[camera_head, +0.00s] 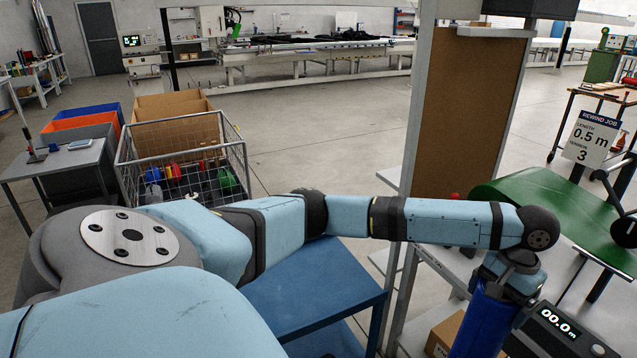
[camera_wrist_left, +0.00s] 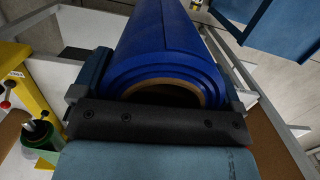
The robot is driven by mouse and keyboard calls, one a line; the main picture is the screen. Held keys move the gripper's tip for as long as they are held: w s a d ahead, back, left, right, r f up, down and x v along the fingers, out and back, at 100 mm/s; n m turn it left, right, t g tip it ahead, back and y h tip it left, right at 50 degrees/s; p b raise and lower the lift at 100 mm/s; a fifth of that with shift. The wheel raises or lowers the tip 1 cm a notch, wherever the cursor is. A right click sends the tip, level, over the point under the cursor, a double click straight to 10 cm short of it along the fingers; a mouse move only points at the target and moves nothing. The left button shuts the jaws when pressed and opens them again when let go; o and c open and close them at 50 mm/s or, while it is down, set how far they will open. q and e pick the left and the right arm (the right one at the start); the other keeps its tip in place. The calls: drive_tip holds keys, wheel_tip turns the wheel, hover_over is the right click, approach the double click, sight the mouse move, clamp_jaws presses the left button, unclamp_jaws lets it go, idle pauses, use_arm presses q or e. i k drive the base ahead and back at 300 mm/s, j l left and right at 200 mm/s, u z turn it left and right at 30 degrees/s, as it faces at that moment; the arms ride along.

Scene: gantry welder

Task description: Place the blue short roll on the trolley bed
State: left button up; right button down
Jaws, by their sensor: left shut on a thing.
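My left gripper (camera_head: 502,284) is at the lower right of the head view, pointing down. It is shut on the blue short roll (camera_head: 487,318), which hangs below it. In the left wrist view the roll (camera_wrist_left: 170,40) sits between the two fingers, with its brown cardboard core end nearest the camera. The blue trolley bed (camera_head: 315,290) is at the lower middle of the head view, left of the roll and apart from it. My arm covers part of it. My right gripper is not in view.
A light bench with an upright post and brown panel (camera_head: 465,110) stands between the trolley and the roll. A counter display (camera_head: 562,330) and a cardboard box (camera_head: 445,335) are close to the roll. A green sheet (camera_head: 555,205) lies behind. A wire cart (camera_head: 185,150) is at left.

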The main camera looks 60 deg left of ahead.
sight(296, 297)
drive_tip(key=i+j+u, duration=0.2)
drive_tip(key=j+u, duration=0.25)
drive_tip(key=i+j+u, duration=0.6)
drive_tip(key=u, duration=0.25)
drive_tip(key=j, duration=0.15)
